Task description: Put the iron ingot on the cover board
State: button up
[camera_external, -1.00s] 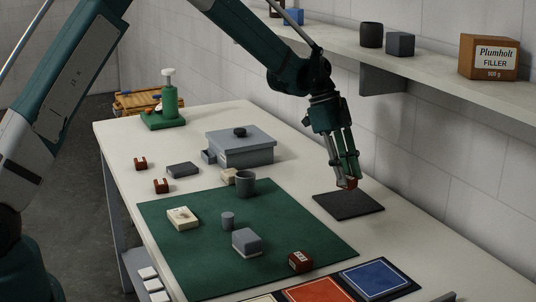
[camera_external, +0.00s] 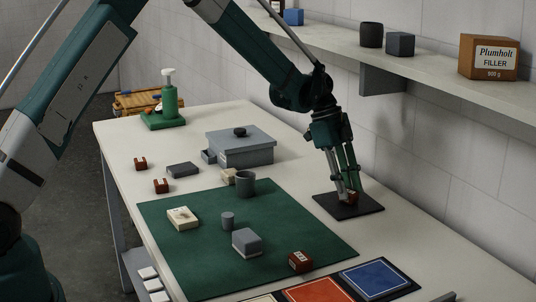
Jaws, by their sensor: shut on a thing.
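My gripper (camera_external: 347,195) points down over a black square board (camera_external: 334,208) at the right of the table. It is shut on a small reddish-brown block (camera_external: 353,198), which is low over the board; I cannot tell whether it touches. The fingers partly hide the block. No label marks the iron ingot or the cover board. A grey block (camera_external: 247,240) lies on the green mat (camera_external: 185,257). A blue panel with a pale border (camera_external: 375,278) and an orange-red panel (camera_external: 318,291) lie at the front right.
A grey cup (camera_external: 246,187), a small grey cylinder (camera_external: 228,221), a cream block (camera_external: 183,217) and a red-brown labelled block (camera_external: 301,261) stand on or by the mat. A grey lidded box (camera_external: 240,150) stands behind. The wall shelf (camera_external: 440,75) overhangs the back right.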

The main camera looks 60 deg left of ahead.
jog(key=shift+f, duration=0.15)
jog(key=o, duration=1.1)
jog(key=shift+o, duration=0.2)
jog(key=v, duration=0.7)
jog(key=shift+a+r, duration=0.15)
jog(key=shift+r, duration=0.2)
